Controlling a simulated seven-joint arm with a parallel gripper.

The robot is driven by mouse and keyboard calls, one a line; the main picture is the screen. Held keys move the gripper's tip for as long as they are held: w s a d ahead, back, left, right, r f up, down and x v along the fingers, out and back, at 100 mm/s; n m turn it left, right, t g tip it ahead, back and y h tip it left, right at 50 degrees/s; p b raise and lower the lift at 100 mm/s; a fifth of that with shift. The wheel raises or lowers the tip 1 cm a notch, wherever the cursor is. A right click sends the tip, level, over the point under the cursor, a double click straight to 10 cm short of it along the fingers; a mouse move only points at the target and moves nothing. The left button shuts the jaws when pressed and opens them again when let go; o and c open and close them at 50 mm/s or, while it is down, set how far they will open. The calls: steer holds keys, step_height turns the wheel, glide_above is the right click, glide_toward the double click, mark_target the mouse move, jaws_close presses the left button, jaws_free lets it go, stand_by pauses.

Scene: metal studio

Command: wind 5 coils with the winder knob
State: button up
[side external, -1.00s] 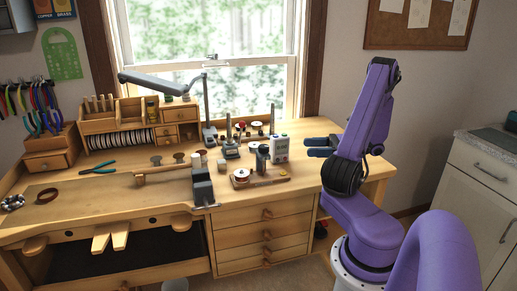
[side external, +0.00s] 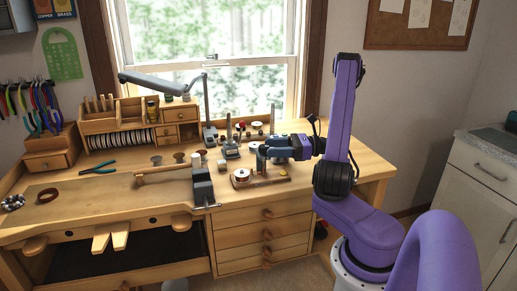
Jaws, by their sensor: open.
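My gripper (side external: 268,150) is open and sits over the right part of the bench, at the upper part of a dark upright post (side external: 261,166). I cannot tell whether its fingers touch the post or only overlap it in this view. The post stands behind a low wooden base (side external: 268,182) that carries a reddish-brown spool (side external: 241,176) at its left end. This looks like the winder. The winder knob is too small or too covered to make out, and so are any coils. A pale boxy device seen earlier is now mostly hidden behind my gripper.
A dark vise (side external: 202,187) stands left of the base at the bench front. Small stands and spools (side external: 231,150) are behind, with a lamp (side external: 205,105). A wooden organizer (side external: 135,125) is at the back left.

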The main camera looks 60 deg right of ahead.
steer(key=shift+x, duration=2.6)
steer(key=c, duration=1)
